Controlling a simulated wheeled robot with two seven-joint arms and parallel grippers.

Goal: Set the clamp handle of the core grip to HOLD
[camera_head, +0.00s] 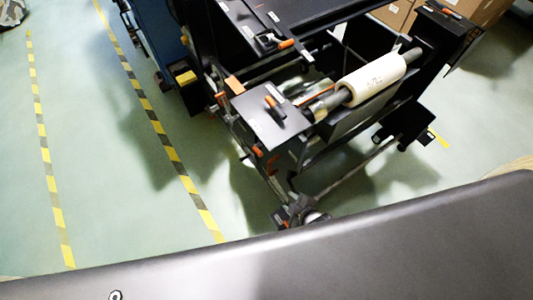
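A dark machine frame carries a pale roll (374,80) on a grey shaft (335,101). Left of the roll, a black plate (265,122) bears a small handle with an orange tip (271,102). Other orange-tipped handles show on the upper panel (285,43) and low on the frame side (257,151). I cannot tell which is the core grip's clamp handle, and labels are too small to read. A large grey surface, apparently my own, covers the bottom of the view. I cannot make out my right gripper's fingers. My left gripper does not show.
Cardboard boxes (480,12) stand behind the machine at the upper right. A blue cabinet (158,38) stands behind it at the left. A low rod (352,172) runs across the frame's front. The green floor (110,190) with yellow-black tape lines is clear at the left.

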